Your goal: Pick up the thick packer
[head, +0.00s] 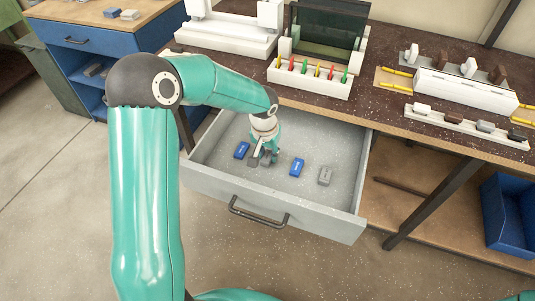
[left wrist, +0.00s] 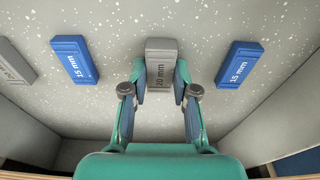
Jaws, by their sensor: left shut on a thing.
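The thick packer is a grey block marked 20 mm, and it shows in the left wrist view (left wrist: 162,58) between my fingers. My left gripper (head: 264,161) reaches down into the open grey drawer (head: 335,212). In the left wrist view the fingers (left wrist: 160,88) are shut on the grey packer's sides. I cannot tell whether it is clear of the drawer floor. My right gripper is not in view.
Blue 15 mm packers lie on both sides, one left (left wrist: 75,60) and one right (left wrist: 239,64). Another grey packer (head: 325,176) lies farther right in the drawer. The bench top (head: 385,110) overhangs the drawer's back, with a rack of coloured pieces (head: 308,78) near its edge.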

